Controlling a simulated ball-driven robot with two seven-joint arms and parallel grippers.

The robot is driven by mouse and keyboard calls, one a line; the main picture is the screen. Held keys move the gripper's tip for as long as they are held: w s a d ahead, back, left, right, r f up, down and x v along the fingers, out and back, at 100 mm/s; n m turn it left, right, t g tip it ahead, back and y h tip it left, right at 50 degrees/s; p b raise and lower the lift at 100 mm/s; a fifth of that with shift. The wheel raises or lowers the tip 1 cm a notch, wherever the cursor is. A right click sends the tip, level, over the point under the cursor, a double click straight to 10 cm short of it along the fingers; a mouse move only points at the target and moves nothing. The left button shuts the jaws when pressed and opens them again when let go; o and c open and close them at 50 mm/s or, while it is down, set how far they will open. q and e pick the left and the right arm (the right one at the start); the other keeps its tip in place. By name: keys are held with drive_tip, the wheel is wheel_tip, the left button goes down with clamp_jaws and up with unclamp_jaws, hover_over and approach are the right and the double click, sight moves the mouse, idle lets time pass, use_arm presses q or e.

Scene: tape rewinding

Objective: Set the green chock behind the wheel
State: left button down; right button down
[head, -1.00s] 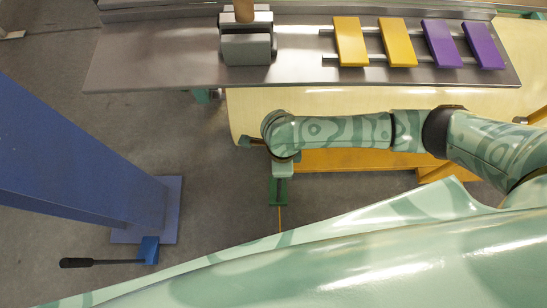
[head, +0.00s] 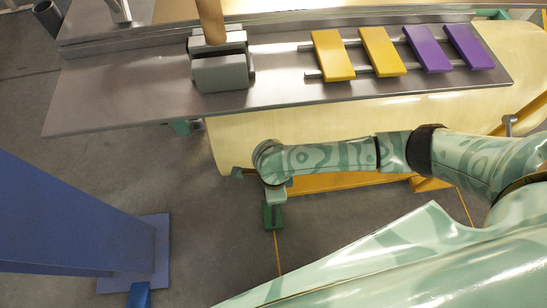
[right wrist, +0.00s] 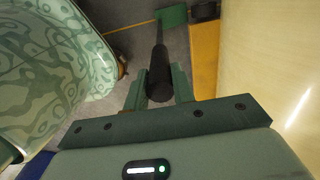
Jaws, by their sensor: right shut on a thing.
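In the right wrist view the green chock (right wrist: 172,16) is at the far end of a dark handle, near the top edge. My right gripper (right wrist: 160,82) is shut on the black grip (right wrist: 160,80) of that handle. A dark wheel (right wrist: 205,11) sits at the end of an orange beam, just right of the chock. I cannot tell whether chock and wheel touch. My left gripper is not in view.
The orange beam (right wrist: 204,60) and pale wooden side (right wrist: 275,70) lie close on the gripper's right. A steel bench top (head: 130,95) carries a grey clamp and yellow and purple bars. A blue post (head: 70,220) stands left. Grey floor (head: 190,200) between is open.

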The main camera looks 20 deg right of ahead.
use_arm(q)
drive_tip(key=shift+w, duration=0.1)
use_arm(e)
drive_tip(key=c, duration=1.2)
unclamp_jaws()
drive_tip(key=shift+o, duration=0.2)
wheel_tip(320, 180, up, 8)
drive_tip(key=p, duration=0.4)
drive_tip(key=shift+f+p, duration=0.15)
drive_tip(key=shift+p, duration=0.15)
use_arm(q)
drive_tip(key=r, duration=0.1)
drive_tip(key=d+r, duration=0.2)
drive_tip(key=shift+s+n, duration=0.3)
